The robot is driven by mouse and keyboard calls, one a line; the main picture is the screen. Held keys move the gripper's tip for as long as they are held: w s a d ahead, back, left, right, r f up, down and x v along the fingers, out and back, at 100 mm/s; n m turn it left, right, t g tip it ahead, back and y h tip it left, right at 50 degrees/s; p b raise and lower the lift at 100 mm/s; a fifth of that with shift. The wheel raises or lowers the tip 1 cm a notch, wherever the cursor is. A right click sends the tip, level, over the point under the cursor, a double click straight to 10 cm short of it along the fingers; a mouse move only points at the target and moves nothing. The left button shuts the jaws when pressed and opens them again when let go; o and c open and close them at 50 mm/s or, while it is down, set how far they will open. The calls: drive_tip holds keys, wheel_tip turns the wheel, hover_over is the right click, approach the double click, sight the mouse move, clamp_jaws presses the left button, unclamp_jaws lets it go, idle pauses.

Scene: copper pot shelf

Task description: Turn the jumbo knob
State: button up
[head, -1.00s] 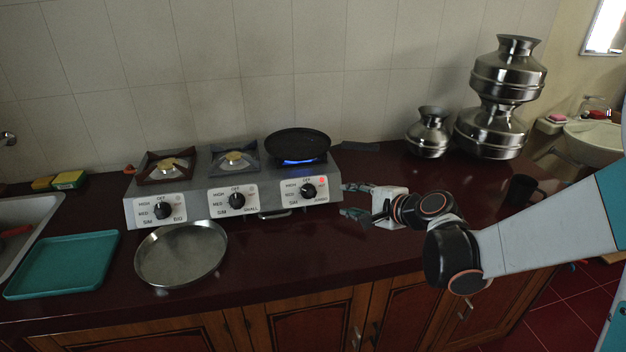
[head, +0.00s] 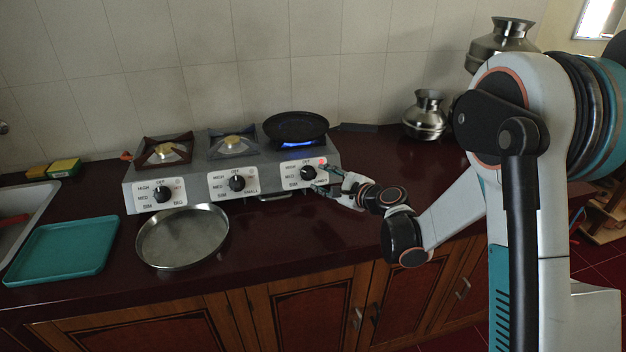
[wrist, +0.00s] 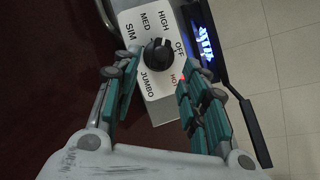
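The jumbo knob (head: 308,172) is a black dial on the white panel at the right end of the stove (head: 270,187). In the wrist view the jumbo knob (wrist: 157,55) sits between and just beyond the fingertips, with the HIGH, MED, SIM, OFF and JUMBO labels around it. My gripper (head: 326,180) is open and close in front of the panel, its teal fingers spread to either side of the knob. My gripper (wrist: 152,88) holds nothing in the wrist view. A blue flame (head: 297,144) burns under the black pan (head: 296,127) on the jumbo burner. A red light shows near HOT.
A round metal tray (head: 183,238) lies in front of the stove, and a teal tray (head: 62,250) is at the left by the sink. A metal pot (head: 426,116) stands at the back right. The pan handle (wrist: 256,130) lies to the right in the wrist view.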

sight(313, 175)
drive_tip(key=b+x, duration=0.1)
drive_tip(key=x, duration=0.5)
drive_tip(key=shift+w+a+b, duration=0.1)
drive_tip(key=shift+w+b, duration=0.05)
drive_tip(key=shift+b, duration=0.15)
drive_tip(key=shift+r, duration=0.1)
clamp_jaws()
